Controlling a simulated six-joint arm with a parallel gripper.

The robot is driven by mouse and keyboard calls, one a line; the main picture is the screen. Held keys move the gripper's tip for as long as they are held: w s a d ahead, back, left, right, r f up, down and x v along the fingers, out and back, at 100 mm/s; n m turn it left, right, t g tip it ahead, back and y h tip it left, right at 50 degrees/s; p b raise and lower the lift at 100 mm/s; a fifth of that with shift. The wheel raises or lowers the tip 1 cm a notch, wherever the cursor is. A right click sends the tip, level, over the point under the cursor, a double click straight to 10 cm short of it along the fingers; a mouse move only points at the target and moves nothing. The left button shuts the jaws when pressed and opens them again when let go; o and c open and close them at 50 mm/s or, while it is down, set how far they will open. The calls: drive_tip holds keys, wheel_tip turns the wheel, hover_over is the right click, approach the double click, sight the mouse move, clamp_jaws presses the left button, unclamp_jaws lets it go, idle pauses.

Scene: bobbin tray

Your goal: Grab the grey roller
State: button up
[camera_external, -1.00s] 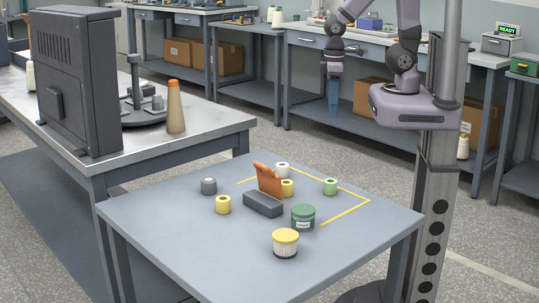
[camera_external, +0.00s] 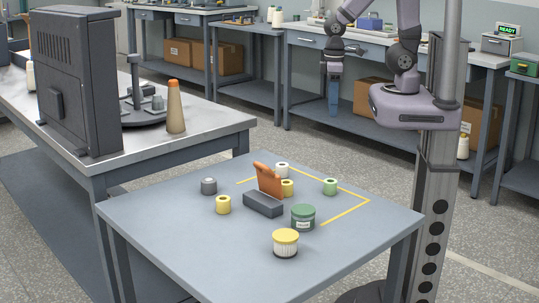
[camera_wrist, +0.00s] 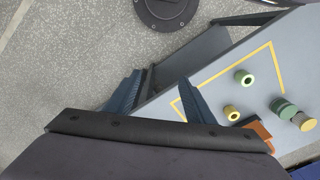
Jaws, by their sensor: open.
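The grey roller (camera_external: 209,186), a short upright spool, stands on the left part of the blue-grey table (camera_external: 160,235) in the external view. I cannot make it out in the wrist view. My gripper (camera_external: 334,106) is raised in the air, beyond the far side of the table and well away from the roller. In the wrist view my gripper (camera_wrist: 158,97) has its two blue fingers apart with nothing between them.
Near the roller are yellow spools (camera_external: 223,204), a white spool (camera_external: 282,170), a green spool (camera_external: 330,186) and a grey block with an orange upright plate (camera_external: 268,180). A green jar (camera_external: 303,217) and a yellow-lidded jar (camera_external: 285,243) stand nearer the front. The table's front left is clear.

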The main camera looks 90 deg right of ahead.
sight(209, 186)
drive_tip(key=shift+o, duration=0.2)
drive_tip(key=shift+o, duration=0.9)
drive_tip(key=w+a+f+t+b, duration=0.2)
drive_tip(key=w+a+f, duration=0.1)
drive_tip(key=w, duration=0.3)
drive_tip(key=w+a+f+n+t+y+b, duration=0.1)
drive_tip(key=w+a+f+t+b, duration=0.1)
drive_tip(key=w+a, duration=0.3)
drive_tip(key=w+a+f+t+b, duration=0.2)
drive_tip(key=w+a+f+b, duration=0.2)
drive_tip(key=w, duration=0.4)
drive_tip(key=shift+w+a+f+n+t+y, duration=0.25)
drive_tip(key=shift+w+a+n+t+y, duration=0.05)
drive_tip(key=shift+w+a+y, duration=0.15)
drive_tip(key=w+a+f+t+b, duration=0.1)
drive_tip(key=w+a+t+b, duration=0.1)
drive_tip(key=w+a, duration=0.1)
drive_tip(key=w+a+f+t+b, duration=0.1)
drive_tip(key=w+a+t+b, duration=0.1)
drive_tip(key=w+a, duration=0.1)
drive_tip(key=w+a+f+t+y+b, duration=0.1)
drive_tip(key=w+a+f+t+b, duration=0.1)
drive_tip(key=a, duration=0.3)
drive_tip(key=shift+w+a+n+t, duration=0.3)
drive_tip(key=shift+w, duration=0.55)
drive_tip(key=shift+w+a+r+t, duration=0.2)
drive_tip(key=shift+a+t, duration=0.1)
drive_tip(key=shift+a, duration=0.1)
drive_tip(key=shift+w, duration=0.1)
